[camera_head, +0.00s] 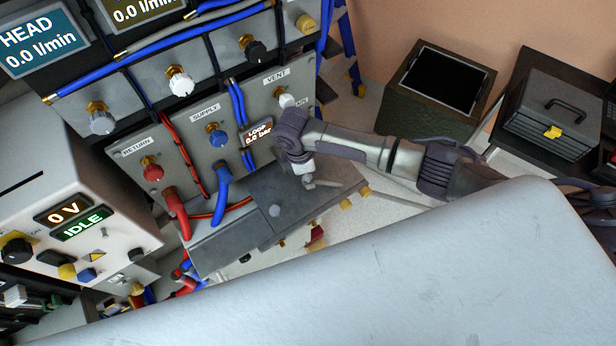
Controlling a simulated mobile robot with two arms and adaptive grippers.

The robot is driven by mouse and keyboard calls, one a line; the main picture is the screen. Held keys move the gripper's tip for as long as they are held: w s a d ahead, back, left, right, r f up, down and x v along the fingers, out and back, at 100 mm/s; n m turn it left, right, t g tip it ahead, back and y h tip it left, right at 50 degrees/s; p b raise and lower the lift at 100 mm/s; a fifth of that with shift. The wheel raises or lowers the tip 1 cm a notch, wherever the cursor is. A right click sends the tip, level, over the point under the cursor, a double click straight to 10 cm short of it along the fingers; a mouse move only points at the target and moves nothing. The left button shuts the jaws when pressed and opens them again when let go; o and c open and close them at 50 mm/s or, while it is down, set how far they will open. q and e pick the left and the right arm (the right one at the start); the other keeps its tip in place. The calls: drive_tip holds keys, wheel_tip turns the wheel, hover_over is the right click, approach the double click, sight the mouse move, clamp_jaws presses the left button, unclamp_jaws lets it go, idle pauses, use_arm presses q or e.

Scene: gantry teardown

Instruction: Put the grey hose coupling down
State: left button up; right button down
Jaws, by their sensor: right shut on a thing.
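My right gripper (307,181) points down over the dark grey shelf in front of the panel. It is shut on the grey hose coupling (325,184), a small grey piece of which shows at the fingertips. The fingers hide most of it, and I cannot tell whether it touches the shelf. My left gripper is not in view.
The shelf (230,232) has bare room left of the gripper. Red hose (176,213) and blue hose (221,186) run from the RETURN and SUPPLY ports behind it. A power unit (70,205) stands left. A dark bin (428,95) and a toolbox (553,115) stand right.

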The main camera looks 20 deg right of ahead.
drive_tip(key=shift+f, duration=1.05)
drive_tip(key=shift+f, duration=0.1)
drive_tip(key=c, duration=0.8)
unclamp_jaws()
drive_tip(key=r, duration=0.4)
drive_tip(key=a+r, duration=0.1)
drive_tip(key=r, duration=0.7)
drive_tip(key=shift+w+a+b, duration=0.25)
drive_tip(key=shift+a+b, duration=0.1)
drive_tip(key=shift+b, duration=0.05)
